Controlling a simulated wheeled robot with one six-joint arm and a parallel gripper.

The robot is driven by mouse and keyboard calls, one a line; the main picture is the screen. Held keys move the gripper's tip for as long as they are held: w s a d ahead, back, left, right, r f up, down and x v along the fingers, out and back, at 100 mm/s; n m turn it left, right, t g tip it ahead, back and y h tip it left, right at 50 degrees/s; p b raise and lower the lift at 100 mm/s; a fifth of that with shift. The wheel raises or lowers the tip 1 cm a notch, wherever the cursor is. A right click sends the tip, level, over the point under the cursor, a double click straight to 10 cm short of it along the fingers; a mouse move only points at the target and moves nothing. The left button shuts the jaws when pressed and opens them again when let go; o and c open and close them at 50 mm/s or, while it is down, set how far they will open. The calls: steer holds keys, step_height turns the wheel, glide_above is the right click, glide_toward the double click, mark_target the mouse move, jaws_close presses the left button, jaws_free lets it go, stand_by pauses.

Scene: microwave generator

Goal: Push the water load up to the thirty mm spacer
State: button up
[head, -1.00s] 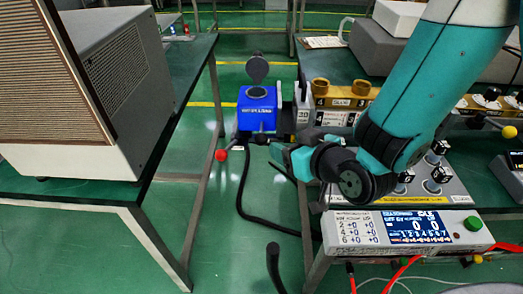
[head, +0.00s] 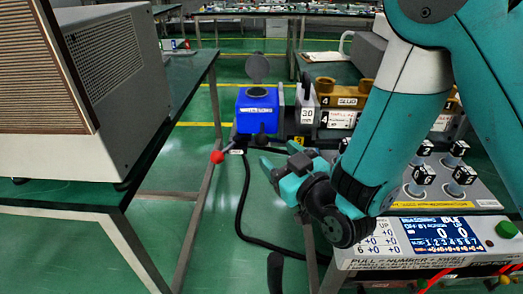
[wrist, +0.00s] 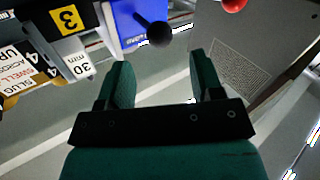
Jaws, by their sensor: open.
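The water load is a blue box (head: 257,108) with a round opening on top and a dark knob low on its front. It stands left of the grey spacer (head: 307,108) labelled "30", with a narrow gap and a thin upright plate between them. In the wrist view the blue box (wrist: 132,22) is at the top, its black knob just beyond my fingers, and the spacer label (wrist: 82,68) reads "30 mm". My gripper (head: 280,168) is open and empty, in front of and below the blue box, apart from it. Its green fingers (wrist: 162,82) show in the wrist view.
Brass waveguide pieces (head: 345,95) stand right of the spacer. A control box with a lit display (head: 437,233) is at lower right. A red ball knob (head: 217,157) sticks out left of the blue box. A grey cabinet (head: 110,95) stands on the left bench, with open floor between benches.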

mark_target(265, 141)
steer(key=p+x, duration=0.1)
steer(key=x, duration=0.3)
steer(key=p+x, duration=0.1)
steer(key=x, duration=0.1)
steer(key=shift+w+r+p, duration=0.2)
steer(key=shift+r+p, duration=0.1)
steer(key=shift+p, duration=0.05)
steer(key=shift+w+a+f, duration=0.2)
steer(key=shift+w+a, duration=0.2)
steer(key=shift+w, duration=0.05)
